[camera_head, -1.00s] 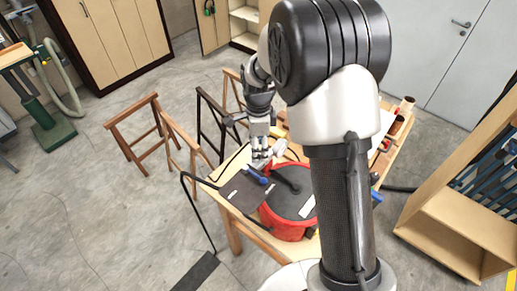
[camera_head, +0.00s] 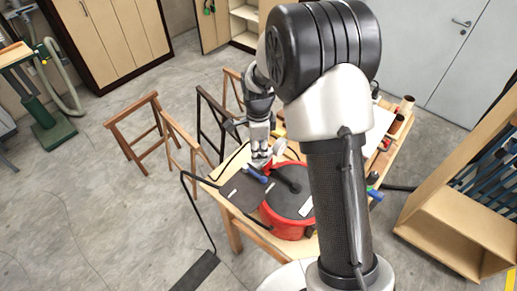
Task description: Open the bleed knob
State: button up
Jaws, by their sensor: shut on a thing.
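A red round pot (camera_head: 286,228) with a dark grey lid (camera_head: 296,203) stands on the wooden workbench (camera_head: 234,238). A blue handle-like part (camera_head: 257,175) shows at the pot's upper left edge. My gripper (camera_head: 261,163) points down just above this part, beyond the lid, with its fingers close together. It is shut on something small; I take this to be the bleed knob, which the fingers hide. How far the knob is turned cannot be seen.
A dark flat sheet (camera_head: 240,192) lies left of the pot. My upper arm hides much of the bench's right side. Brown tubes (camera_head: 406,104) stand at the bench's back right.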

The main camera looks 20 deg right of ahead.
jog(key=shift+c, duration=1.4)
